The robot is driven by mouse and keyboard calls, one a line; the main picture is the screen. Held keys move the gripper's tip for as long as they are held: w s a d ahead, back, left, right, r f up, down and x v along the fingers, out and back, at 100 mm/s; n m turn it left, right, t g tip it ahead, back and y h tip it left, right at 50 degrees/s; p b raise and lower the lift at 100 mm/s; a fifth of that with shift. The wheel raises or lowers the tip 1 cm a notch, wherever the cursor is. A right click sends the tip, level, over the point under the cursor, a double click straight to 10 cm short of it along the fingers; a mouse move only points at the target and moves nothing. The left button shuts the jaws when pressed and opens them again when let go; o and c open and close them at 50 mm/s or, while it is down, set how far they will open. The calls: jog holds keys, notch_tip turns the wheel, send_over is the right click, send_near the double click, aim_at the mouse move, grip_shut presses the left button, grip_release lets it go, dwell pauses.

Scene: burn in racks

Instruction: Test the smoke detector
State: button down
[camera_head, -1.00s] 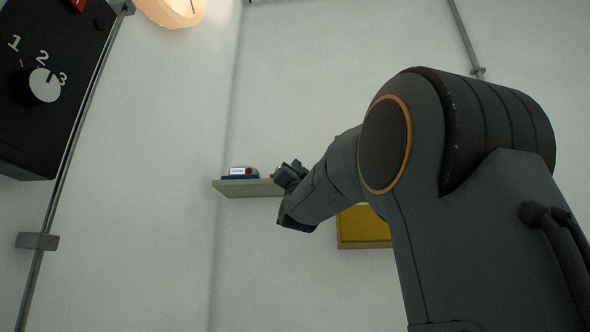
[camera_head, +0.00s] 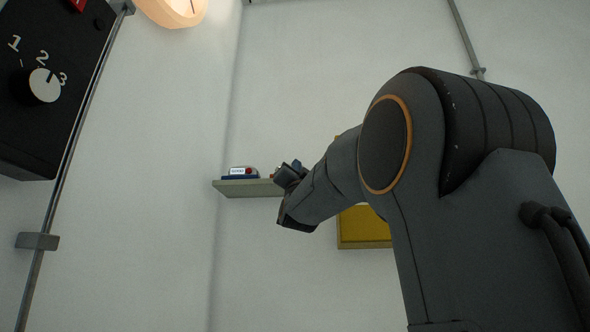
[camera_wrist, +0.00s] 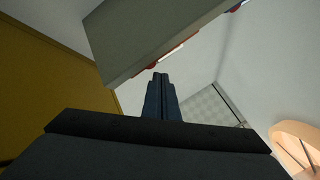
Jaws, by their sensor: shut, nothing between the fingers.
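A small white device with a dark label and a red button (camera_head: 241,171) sits on a blue base at the left end of a wall shelf (camera_head: 248,188). I cannot tell for certain whether it is the smoke detector. My gripper (camera_wrist: 160,80) is shut and empty. In the wrist view its fingertips lie just beside the shelf's edge (camera_wrist: 140,50), with a red part (camera_wrist: 170,53) showing just past that edge. In the head view my wrist is at the shelf's right part and hides what stands there.
A yellow box or panel (camera_head: 364,228) is on the wall below and right of the shelf, partly behind my arm. A black control box with a numbered knob (camera_head: 43,86) is at left. A round warm-coloured fixture (camera_head: 176,8) is above. Pipes run along the walls.

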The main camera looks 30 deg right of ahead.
jog(key=shift+w+d, duration=0.1)
jog(key=shift+w+d+b, duration=0.1)
jog(key=shift+w+b, duration=0.1)
jog(key=shift+b, duration=0.2)
jog(key=shift+w+d, duration=0.25)
jog(key=shift+w, duration=0.1)
dwell(0.8)
jog(key=shift+s+a+b, duration=0.1)
jog(key=shift+b, duration=0.3)
jog(key=shift+s+a+f+b, duration=0.1)
jog(key=shift+s+a+b, duration=0.25)
jog(key=shift+s+b, duration=0.3)
jog(key=shift+s+a+b, duration=0.45)
jog(key=shift+s+b, duration=0.1)
jog(key=shift+s, duration=0.15)
jog(key=shift+s+a+b, duration=0.4)
jog(key=shift+s+b, duration=0.15)
jog(key=shift+s, duration=0.15)
jog(key=shift+s+a+b, duration=0.45)
jog(key=shift+s+b, duration=0.1)
jog(key=shift+s, duration=0.15)
